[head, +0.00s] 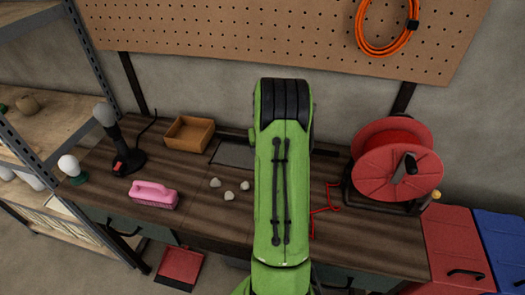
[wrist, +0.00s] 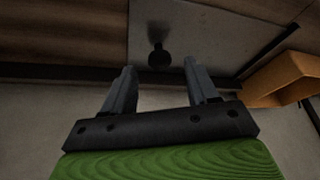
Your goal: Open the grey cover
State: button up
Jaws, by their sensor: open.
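The grey cover (head: 233,153) is a flat panel set in the worktop near the back wall, partly hidden by my green arm in the head view. In the wrist view the grey cover (wrist: 222,36) fills the upper middle, with a dark round knob (wrist: 158,57) standing on it. It looks closed and flat. My gripper (wrist: 160,68) is open, its two fingers apart on either side of the knob in the picture. I cannot tell whether the fingertips are level with the knob or short of it. In the head view my arm hides the gripper.
A wooden box (head: 189,133) stands left of the cover and shows at the right of the wrist view (wrist: 280,82). A red cable reel (head: 397,165) stands right.

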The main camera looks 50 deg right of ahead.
jog(key=x, duration=0.2)
jog(key=shift+w+d+f, duration=0.1)
jog(key=shift+d+f, duration=0.05)
jog(key=shift+f, duration=0.15)
grip_shut()
